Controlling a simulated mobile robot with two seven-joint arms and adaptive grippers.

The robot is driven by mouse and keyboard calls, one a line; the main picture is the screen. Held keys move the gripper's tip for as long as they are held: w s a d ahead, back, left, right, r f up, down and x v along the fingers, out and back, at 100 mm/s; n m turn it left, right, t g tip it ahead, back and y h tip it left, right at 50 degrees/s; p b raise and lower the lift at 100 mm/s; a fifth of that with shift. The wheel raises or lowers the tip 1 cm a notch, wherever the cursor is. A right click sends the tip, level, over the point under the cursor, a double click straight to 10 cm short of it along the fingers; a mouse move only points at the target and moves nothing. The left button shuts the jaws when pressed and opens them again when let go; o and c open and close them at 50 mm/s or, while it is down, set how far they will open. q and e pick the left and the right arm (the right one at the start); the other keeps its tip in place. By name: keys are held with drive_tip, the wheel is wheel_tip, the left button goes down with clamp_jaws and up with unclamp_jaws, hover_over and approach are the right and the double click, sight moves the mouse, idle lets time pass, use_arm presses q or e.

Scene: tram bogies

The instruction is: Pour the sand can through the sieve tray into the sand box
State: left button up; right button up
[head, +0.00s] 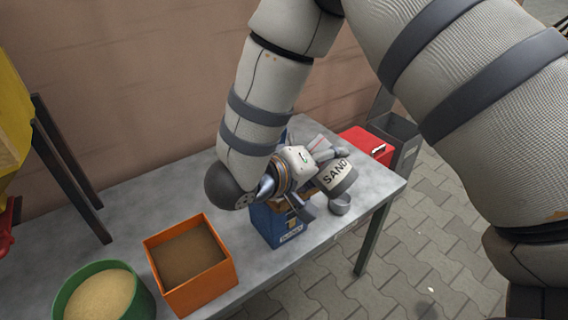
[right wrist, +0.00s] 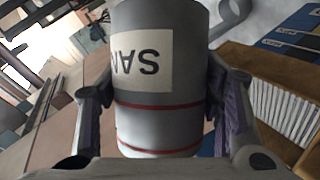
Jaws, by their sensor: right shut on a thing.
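The sand can (head: 338,180) is a grey and white cylinder with a SAND label, at the right end of the grey table. My right gripper (head: 318,170) is shut around it; in the right wrist view the can (right wrist: 160,85) sits between both fingers, its label upside down there, with red bands below. A small grey round part (head: 340,204) shows beside the can. An orange square box (head: 205,292) with brown, sand-like fill stands on the table, left of the can. I cannot make out a sieve tray or its mesh. My left gripper is not in view.
A green round tub (head: 140,297) with tan grain stands left of the orange box. A blue box (head: 268,228) stands under my right wrist, close to the can. A red box (head: 368,143) and a grey bin (head: 395,130) stand beyond the table's right end.

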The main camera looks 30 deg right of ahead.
drive_tip(key=shift+r+n+g, duration=0.3)
drive_tip(key=shift+n, duration=0.1)
idle(1.3)
drive_tip(key=shift+w+f+n+h, duration=0.1)
drive_tip(key=shift+n+h, duration=0.2)
idle(0.8)
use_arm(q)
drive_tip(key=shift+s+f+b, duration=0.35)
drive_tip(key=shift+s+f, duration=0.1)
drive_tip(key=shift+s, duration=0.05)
use_arm(e)
drive_tip(key=shift+f+n+g, duration=0.2)
drive_tip(key=shift+n+g, duration=0.1)
drive_tip(key=shift+g, duration=0.1)
idle(0.4)
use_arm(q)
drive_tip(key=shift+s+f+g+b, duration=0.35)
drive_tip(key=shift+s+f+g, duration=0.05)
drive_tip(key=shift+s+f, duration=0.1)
use_arm(e)
drive_tip(key=shift+w+a+r+n+g+h, duration=0.15)
drive_tip(key=shift+w+a+r+n+h, duration=0.1)
drive_tip(key=shift+w, duration=0.2)
drive_tip(key=shift+w+a+r+n+g+h, duration=0.15)
drive_tip(key=shift+w+a+r+n+h, duration=0.1)
drive_tip(key=shift+w, duration=0.2)
idle(1.0)
idle(0.7)
